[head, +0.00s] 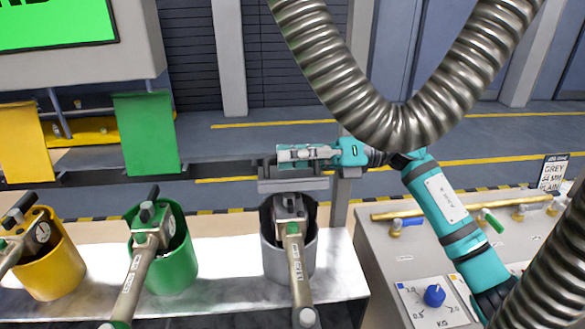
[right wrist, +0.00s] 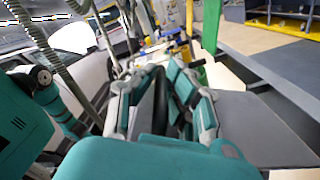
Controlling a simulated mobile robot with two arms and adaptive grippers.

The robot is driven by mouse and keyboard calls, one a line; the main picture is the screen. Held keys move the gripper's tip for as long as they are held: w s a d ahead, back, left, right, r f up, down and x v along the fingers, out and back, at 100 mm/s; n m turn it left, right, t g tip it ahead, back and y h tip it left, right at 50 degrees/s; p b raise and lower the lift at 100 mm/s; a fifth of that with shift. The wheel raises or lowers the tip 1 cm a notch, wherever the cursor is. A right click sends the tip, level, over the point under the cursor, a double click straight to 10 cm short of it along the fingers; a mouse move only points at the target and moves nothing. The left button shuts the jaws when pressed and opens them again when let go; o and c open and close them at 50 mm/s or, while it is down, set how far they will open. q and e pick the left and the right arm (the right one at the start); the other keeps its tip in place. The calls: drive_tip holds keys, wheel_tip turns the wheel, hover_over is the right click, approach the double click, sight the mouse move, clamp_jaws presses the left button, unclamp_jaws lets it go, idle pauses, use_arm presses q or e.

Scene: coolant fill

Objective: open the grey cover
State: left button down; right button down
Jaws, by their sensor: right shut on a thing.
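The grey cover (head: 293,184) shows in the head view as a short grey piece above the grey bucket (head: 268,250), at the dark rail. My right gripper (head: 292,154) reaches in from the right and is shut on the cover at its top. The gripper's fingers hide part of the cover. In the right wrist view a flat grey panel (right wrist: 262,125), which looks like the cover, extends to the right of my right gripper (right wrist: 165,85). I cannot tell the cover's exact tilt. My left gripper is not in view.
A green cover (head: 147,132) and a yellow cover (head: 22,142) stand upright on the left. The green bucket (head: 177,262) and yellow bucket (head: 58,270) hold nozzles, as does the grey one. A control panel (head: 400,265) with a blue knob (head: 434,295) stands right. A ribbed hose (head: 400,110) hangs above my right arm.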

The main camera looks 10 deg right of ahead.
drive_tip(key=shift+w+r+m+p, duration=0.45)
drive_tip(key=shift+w+r+m, duration=0.55)
drive_tip(key=shift+w, duration=0.05)
drive_tip(key=c, duration=1.5)
unclamp_jaws()
drive_tip(key=shift+o, duration=0.6)
drive_tip(key=shift+s, duration=0.15)
drive_tip(key=shift+f, duration=0.1)
drive_tip(key=shift+w+d, duration=0.1)
drive_tip(key=shift+w, duration=0.2)
drive_tip(key=d, duration=1.2)
